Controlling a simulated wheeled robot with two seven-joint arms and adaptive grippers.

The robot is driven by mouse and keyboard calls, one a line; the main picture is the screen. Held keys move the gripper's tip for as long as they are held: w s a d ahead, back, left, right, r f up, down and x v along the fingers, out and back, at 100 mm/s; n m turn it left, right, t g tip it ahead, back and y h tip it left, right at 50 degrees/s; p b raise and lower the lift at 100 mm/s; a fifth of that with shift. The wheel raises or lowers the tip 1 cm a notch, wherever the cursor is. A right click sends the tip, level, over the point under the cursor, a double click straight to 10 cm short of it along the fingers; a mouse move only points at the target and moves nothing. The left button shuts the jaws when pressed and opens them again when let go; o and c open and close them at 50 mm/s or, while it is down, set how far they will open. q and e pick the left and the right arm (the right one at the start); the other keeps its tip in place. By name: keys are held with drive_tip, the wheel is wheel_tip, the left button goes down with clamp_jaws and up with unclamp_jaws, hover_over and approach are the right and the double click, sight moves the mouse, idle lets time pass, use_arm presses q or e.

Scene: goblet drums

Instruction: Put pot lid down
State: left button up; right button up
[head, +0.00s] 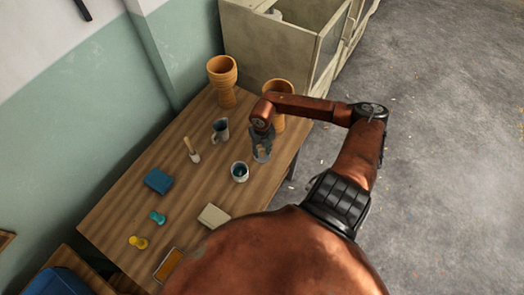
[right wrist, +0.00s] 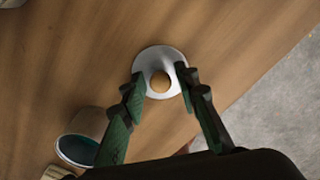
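The pot lid (right wrist: 152,62) is a pale grey disc with a round wooden knob (right wrist: 160,82). In the right wrist view it appears to lie flat on the wooden table, between and just beyond my right fingertips. My right gripper (right wrist: 161,80) is open. Its fingers stand on either side of the knob, with clear gaps to it, and overlap the lid's rim in the picture. In the head view my right gripper (head: 262,153) is low over the table's right side and largely hides the lid. My left gripper is not in view.
A pot with a blue inside (head: 240,172) stands left of my right gripper. A grey pitcher (head: 220,130), a brush (head: 192,150) and a blue box (head: 158,181) stand further left. Goblet drums (head: 222,78) stand at the back. The table's right edge is close.

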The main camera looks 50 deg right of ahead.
sight(262, 152)
drive_tip(key=shift+o, duration=0.5)
drive_tip(key=shift+r, duration=0.1)
drive_tip(key=shift+r, duration=0.25)
wheel_tip(262, 152, up, 12)
drive_tip(key=p, duration=0.2)
drive_tip(key=shift+f, duration=0.15)
drive_tip(key=shift+s, duration=0.1)
